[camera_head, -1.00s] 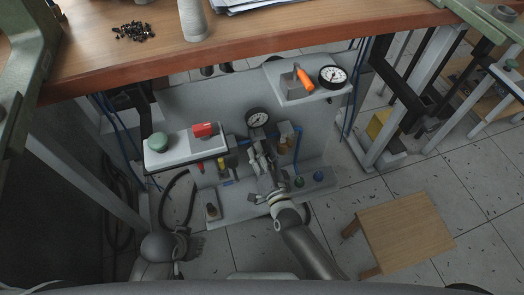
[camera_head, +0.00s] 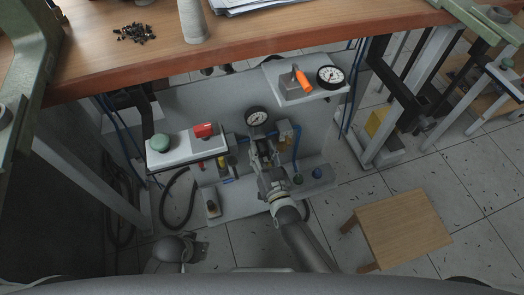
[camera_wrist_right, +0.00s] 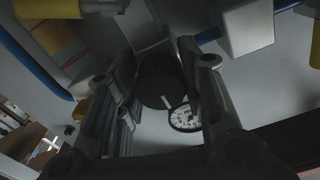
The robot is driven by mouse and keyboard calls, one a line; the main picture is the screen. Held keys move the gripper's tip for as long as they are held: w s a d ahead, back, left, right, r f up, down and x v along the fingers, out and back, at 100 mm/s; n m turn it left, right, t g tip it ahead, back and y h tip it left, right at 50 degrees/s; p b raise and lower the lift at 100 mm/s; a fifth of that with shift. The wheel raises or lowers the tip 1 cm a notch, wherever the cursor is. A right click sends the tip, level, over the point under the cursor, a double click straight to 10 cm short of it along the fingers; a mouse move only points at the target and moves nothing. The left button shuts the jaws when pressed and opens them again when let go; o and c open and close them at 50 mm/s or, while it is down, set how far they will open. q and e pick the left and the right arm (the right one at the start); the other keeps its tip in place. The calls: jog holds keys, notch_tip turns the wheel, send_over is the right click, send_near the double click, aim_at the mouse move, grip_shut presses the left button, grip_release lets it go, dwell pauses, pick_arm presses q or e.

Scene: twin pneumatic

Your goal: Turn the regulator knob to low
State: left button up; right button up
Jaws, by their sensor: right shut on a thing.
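The regulator knob (camera_wrist_right: 160,82) is a dark round knob with a white mark on its rim, seen in the right wrist view. The mark points toward the bottom of that view, near the white dial gauge (camera_wrist_right: 186,112). My right gripper (camera_wrist_right: 165,90) has its fingers on either side of the knob and is shut on it. In the head view my right gripper (camera_head: 262,158) is below the panel's dial gauge (camera_head: 256,117) and hides the knob. My left gripper (camera_head: 195,246) is low at the left, away from the panel; its fingers are too dark to read.
A shelf with a green button (camera_head: 160,142) and red switch (camera_head: 203,130) stands left of my right gripper. Another shelf with an orange-handled lever (camera_head: 303,81) and gauge (camera_head: 330,76) is at upper right. The wooden bench (camera_head: 260,42) overhangs. A stool (camera_head: 400,230) stands right.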

dwell(0.3)
jog(key=o, duration=1)
jog(key=shift+o, duration=0.2)
jog(key=shift+s, duration=0.25)
jog(key=v, duration=1.1)
jog(key=shift+s, duration=0.2)
jog(key=shift+d, duration=0.1)
